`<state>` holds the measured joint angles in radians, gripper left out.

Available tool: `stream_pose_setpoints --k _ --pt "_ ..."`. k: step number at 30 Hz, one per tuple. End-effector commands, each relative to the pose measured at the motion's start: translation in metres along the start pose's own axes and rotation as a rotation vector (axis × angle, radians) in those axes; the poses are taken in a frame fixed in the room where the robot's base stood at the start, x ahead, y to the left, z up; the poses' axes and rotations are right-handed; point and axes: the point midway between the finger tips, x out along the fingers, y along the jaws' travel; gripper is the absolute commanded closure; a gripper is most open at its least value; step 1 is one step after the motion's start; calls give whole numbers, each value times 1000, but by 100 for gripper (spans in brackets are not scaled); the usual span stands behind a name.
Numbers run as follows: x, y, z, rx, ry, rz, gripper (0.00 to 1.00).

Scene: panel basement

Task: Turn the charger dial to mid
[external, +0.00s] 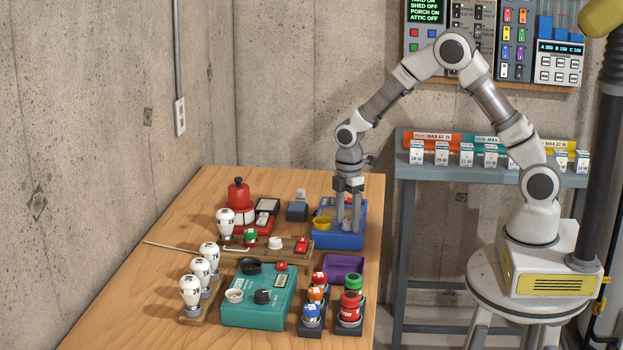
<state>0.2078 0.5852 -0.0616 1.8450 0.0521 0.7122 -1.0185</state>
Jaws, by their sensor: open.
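My gripper (348,226) is open and points straight down over the blue box (338,242) at the back right of the wooden table. Its fingertips are low, at or just above the box's top; contact cannot be told. A round yellow part (322,223) sits on the box, just left of the fingers. A teal box (246,311) nearer the front carries a black knob (263,297) and a pale round part (234,296). No readable label shows which unit is the charger, and dial markings are too small to read.
White bulbs (190,291) stand along the table's left side. A red canister (238,194) is at the back. Red, blue and green jars (350,305) stand front right, beside a purple tray (343,268). A thin rod (185,247) sticks out left. The front left tabletop is clear.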

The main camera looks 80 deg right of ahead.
Motion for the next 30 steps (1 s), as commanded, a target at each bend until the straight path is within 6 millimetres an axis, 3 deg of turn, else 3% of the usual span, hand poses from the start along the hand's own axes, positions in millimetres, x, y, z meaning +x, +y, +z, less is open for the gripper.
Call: stream_pose_setpoints --k 3,15,30 --pt "0 0 0 0 0 0 31" --pt "0 0 0 0 0 0 100" --pt "0 0 0 95 0 1 100"
